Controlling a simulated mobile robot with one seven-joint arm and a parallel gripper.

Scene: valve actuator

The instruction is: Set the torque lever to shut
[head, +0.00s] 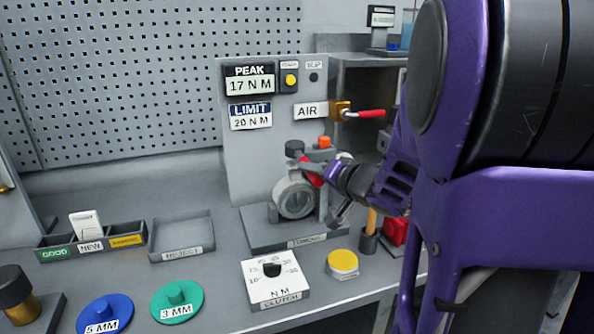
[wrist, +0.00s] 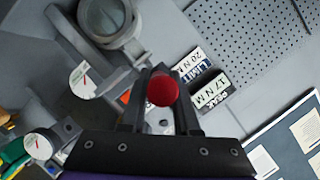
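The torque unit, marked TORQUE, has a round grey gauge-like body (head: 294,196), also at the top left of the wrist view (wrist: 108,18). A red part (head: 310,173), which looks like part of the torque lever, shows beside my gripper (head: 322,166). In the wrist view a red round knob (wrist: 163,90) sits between the fingers of my gripper (wrist: 161,80) and partly hides their tips. The fingers are apart with the knob in the gap; whether they press on it is unclear. The lever's shaft and pivot are mostly hidden.
An upright panel (head: 240,165) carries PEAK 17 N M and LIMIT 20 N M signs. An AIR valve with a red handle (head: 371,113) is close to my arm. A clutch dial (head: 275,280) and a yellow button (head: 342,262) stand in front. The reject tray (head: 181,237) looks empty.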

